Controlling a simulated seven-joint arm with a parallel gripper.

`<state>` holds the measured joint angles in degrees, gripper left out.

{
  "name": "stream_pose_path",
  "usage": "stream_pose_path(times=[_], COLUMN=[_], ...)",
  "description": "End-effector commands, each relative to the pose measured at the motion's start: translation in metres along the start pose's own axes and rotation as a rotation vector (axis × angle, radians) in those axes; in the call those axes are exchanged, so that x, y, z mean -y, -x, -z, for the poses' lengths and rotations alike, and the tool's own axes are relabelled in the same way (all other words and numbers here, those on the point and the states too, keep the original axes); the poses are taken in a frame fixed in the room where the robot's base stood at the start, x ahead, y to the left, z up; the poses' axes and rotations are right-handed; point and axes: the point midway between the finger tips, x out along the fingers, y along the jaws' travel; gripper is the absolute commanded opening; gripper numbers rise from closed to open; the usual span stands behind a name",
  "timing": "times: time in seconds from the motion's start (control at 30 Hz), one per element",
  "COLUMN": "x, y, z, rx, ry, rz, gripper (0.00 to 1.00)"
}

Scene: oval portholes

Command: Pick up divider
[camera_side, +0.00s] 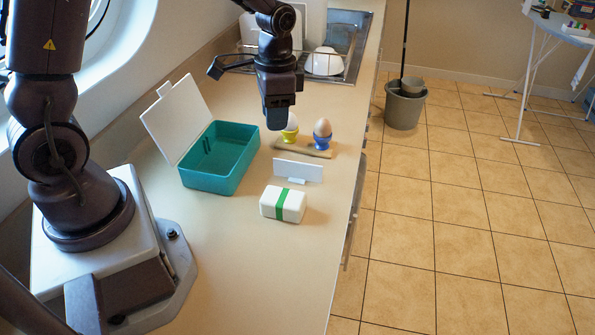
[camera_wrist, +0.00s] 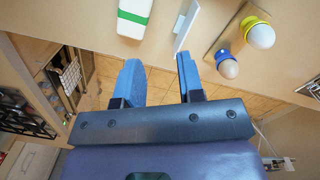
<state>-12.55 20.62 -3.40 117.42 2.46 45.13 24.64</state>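The divider (camera_side: 298,170) is a thin white panel standing upright on the counter, in front of the egg board in the side view. In the wrist view the divider (camera_wrist: 186,27) shows nearly edge-on at the top, beyond the fingertips. My gripper (camera_side: 278,118) hangs above the counter, over the egg area in the side view, apart from the divider. In the wrist view my gripper (camera_wrist: 157,80) has its two blue fingers spread with nothing between them.
A teal box (camera_side: 220,158) with its white lid (camera_side: 176,117) open stands left of the divider. A white box with a green band (camera_side: 283,204) lies in front. A wooden board (camera_side: 303,148) holds yellow and blue egg cups with eggs. The counter's front area is clear.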

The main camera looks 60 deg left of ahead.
Motion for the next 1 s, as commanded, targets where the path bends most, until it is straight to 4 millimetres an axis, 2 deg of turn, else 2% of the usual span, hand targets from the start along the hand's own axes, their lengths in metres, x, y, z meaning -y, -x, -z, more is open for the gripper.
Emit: stream_pose_path(times=[0.03,0.1,0.2,0.3,0.47,0.8,1.0], x=[0.007,0.015,0.025,0.033,0.034,0.034,0.035], y=[-0.018,-0.036,-0.053,-0.046,-0.049,-0.107,-0.123], z=[0.008,0.019,0.037,0.053,0.055,0.058,0.059], rx=[0.017,0.023,0.006,-0.040,-0.048,-0.045,-0.048], ry=[-0.049,-0.131,-0.269,-0.391,-0.483,-0.490,-0.488], rz=[-0.014,-0.023,-0.021,0.016,0.028,0.025,0.028], gripper=[0.35,0.35,0.35,0.35,0.35,0.35,0.35])
